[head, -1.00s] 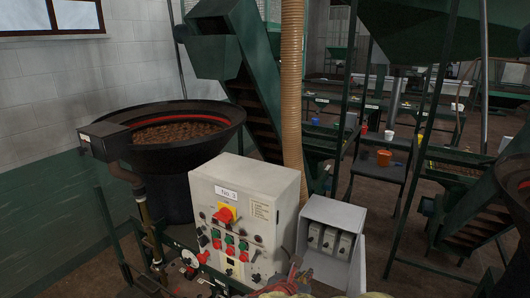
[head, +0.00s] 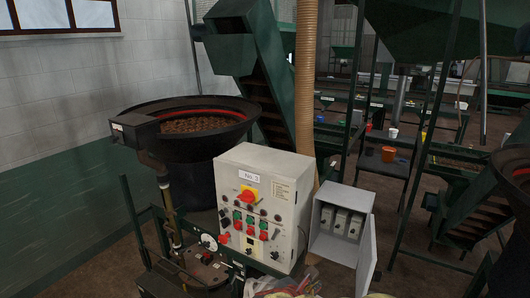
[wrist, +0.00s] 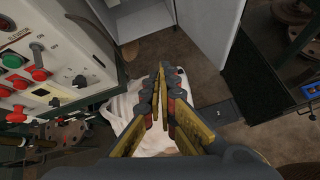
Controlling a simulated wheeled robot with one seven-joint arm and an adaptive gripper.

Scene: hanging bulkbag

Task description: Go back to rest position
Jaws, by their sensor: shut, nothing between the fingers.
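My gripper (wrist: 166,80) shows in the wrist view with its yellow and grey fingers together and nothing between them. It is in the air, apart from the grey control box (wrist: 55,50) on the left, which has red and green buttons. A white bag (wrist: 125,108) lies below and behind the fingers. In the head view the same control box (head: 262,208) stands in the middle, with a yellow and red switch on its face. My gripper does not show clearly in the head view.
An open grey box (head: 340,225) with switches stands right of the control box. A black bowl (head: 195,150) of brown pieces is behind on the left. A tan hose (head: 308,80) hangs near a green conveyor (head: 265,90). Tables with pots (head: 388,153) stand at the back right.

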